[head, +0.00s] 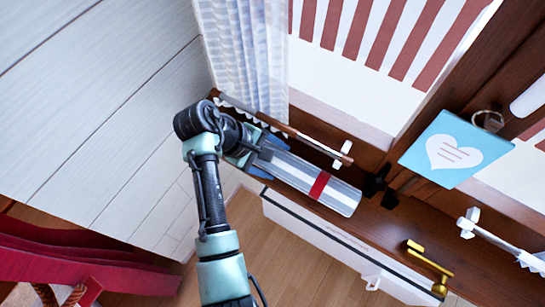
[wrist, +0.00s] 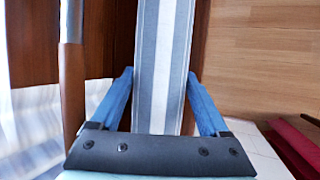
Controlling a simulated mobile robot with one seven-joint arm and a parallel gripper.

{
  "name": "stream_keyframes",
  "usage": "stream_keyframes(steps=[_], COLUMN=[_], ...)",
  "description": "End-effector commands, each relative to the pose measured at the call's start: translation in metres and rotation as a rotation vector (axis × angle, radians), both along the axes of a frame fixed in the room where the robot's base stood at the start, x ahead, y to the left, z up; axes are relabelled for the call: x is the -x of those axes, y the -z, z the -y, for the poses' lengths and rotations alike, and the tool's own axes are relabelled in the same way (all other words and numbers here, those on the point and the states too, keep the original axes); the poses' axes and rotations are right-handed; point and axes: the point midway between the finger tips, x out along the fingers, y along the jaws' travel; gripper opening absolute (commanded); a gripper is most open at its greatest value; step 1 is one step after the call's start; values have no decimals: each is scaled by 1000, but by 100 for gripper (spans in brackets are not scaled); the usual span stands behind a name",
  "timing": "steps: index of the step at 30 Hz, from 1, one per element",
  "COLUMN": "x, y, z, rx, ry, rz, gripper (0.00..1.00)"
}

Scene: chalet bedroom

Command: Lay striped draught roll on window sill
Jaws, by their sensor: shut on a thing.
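The striped draught roll (head: 341,197) is grey-blue and white with a red band. My gripper (head: 262,152) is shut on its left end, which the gripper partly hides. The roll runs lengthwise over the brown wooden window sill (head: 400,222), below the window. I cannot tell whether it touches the sill. In the wrist view the roll (wrist: 165,45) runs up the middle between the blue fingers of my gripper (wrist: 160,80).
A thin rod (head: 285,128) and pale curtain (head: 245,50) are behind the roll. A blue heart card (head: 425,150) hangs right, above the sill. A brass handle (head: 430,258) is at the sill's front. A white radiator (head: 325,240) is below; red furniture (head: 80,258) stands left.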

Motion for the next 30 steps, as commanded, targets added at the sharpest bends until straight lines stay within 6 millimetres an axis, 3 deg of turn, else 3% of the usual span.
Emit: stream_keyframes(steps=[6, 7, 10, 20, 30], x=[0, 0, 0, 1, 5], y=[-1, -1, -1, -4, -61], z=[0, 0, 0, -3, -39], rx=[1, 1, 1, 0, -1], ry=[0, 0, 0, 0, -2], rz=[2, 2, 2, 0, 5], gripper=[0, 82, 100, 100, 100])
